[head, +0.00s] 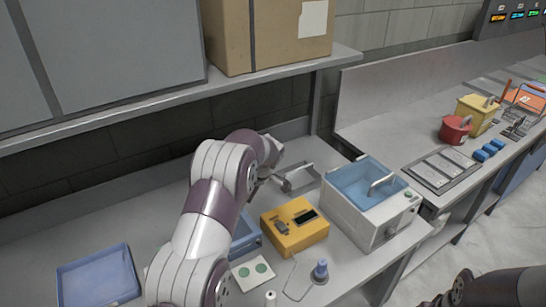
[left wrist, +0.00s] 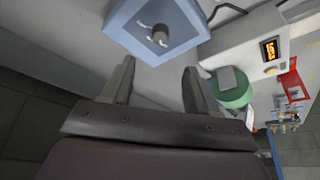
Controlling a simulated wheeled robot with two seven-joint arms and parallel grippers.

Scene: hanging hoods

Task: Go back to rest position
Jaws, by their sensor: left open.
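My left arm (head: 205,225) reaches up over the grey counter and bends at the elbow. Its gripper is mostly hidden behind the arm in the head view, near a grey metal frame (head: 300,180) at the back of the counter. In the left wrist view my left gripper (left wrist: 155,88) is open, with two dark fingers apart and nothing held between them. A light blue tray or box (left wrist: 185,15) with a dark knob lies beyond the fingertips. Part of my right arm (head: 495,288) shows at the bottom right; its gripper is not seen.
A yellow device (head: 294,227), a white water bath (head: 371,229) and a blue tray (head: 98,279) stand on the counter. A cardboard box (head: 270,35) rests on the shelf above (head: 150,105). A red container (head: 455,130) is on the right-hand bench.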

